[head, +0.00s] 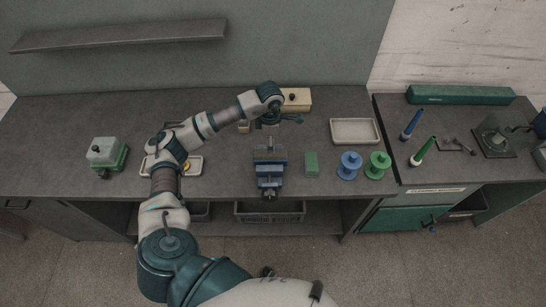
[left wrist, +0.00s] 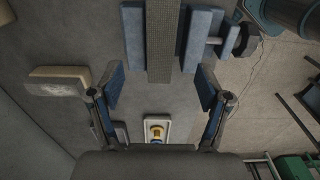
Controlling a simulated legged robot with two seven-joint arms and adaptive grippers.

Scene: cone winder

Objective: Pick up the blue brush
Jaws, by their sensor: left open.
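My left gripper (head: 284,119) is far to the left of the brush, above the left bench behind the blue vise. In the left wrist view my left gripper (left wrist: 160,85) has its two fingers spread wide with nothing between them. The blue brush does not show in the wrist view. My right gripper is not in view.
The blue vise (head: 270,172) stands at the front of the left bench. A pale tray (head: 355,120), a blue spool (head: 349,165) and a green spool (head: 377,164) lie between gripper and brushes. A long green box (head: 460,95) is behind the brushes; a glass-sided device (head: 494,137) is right.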

